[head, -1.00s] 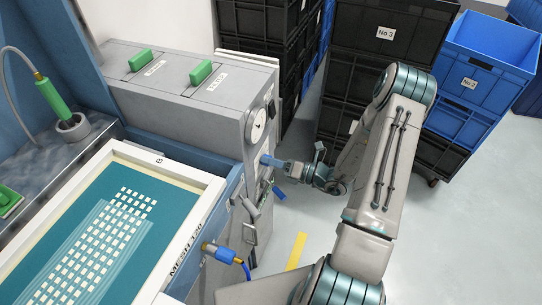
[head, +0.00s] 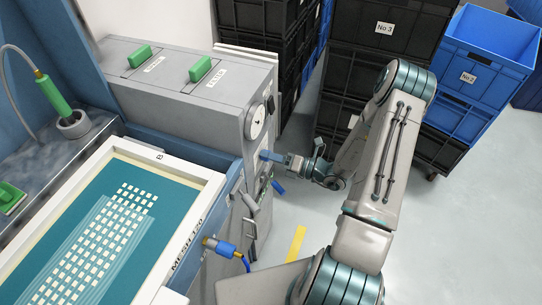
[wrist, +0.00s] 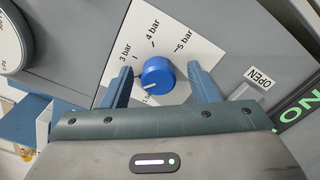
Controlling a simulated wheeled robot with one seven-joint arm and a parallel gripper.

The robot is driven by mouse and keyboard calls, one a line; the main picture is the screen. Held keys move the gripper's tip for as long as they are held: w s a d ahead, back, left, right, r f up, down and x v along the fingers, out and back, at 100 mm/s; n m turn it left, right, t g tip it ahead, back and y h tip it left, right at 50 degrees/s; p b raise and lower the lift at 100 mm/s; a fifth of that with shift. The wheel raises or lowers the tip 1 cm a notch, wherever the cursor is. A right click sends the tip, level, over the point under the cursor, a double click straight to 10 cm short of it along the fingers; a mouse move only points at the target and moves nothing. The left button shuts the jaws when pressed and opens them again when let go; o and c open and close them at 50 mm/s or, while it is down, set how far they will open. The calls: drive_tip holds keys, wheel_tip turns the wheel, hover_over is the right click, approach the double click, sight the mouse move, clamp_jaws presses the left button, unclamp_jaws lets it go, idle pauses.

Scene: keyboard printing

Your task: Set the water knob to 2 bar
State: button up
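The water knob (wrist: 157,74) is a round blue knob on a white dial plate (wrist: 178,35) in the wrist view. The labels 3 bar, 4 bar and 5 bar are readable; the lower labels are mostly hidden by the knob and my gripper. A white mark on the knob points to the lower left, below the 3 bar label. My gripper (wrist: 160,86) is open, one blue finger on each side of the knob, with a gap to each. In the head view my gripper (head: 268,156) is at the side panel of the grey cabinet, and the knob cannot be made out there.
A round gauge (head: 257,122) sits on the cabinet (head: 190,85) above my gripper. A blue-handled valve (head: 218,246) sticks out nearer me. Black crates (head: 372,75) and blue crates (head: 485,45) stand behind my arm.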

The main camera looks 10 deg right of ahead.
drive_tip(key=b+v, duration=0.1)
drive_tip(key=v, duration=1.2)
drive_tip(key=shift+s+d, duration=0.25)
drive_tip(key=shift+d, duration=0.05)
idle(0.8)
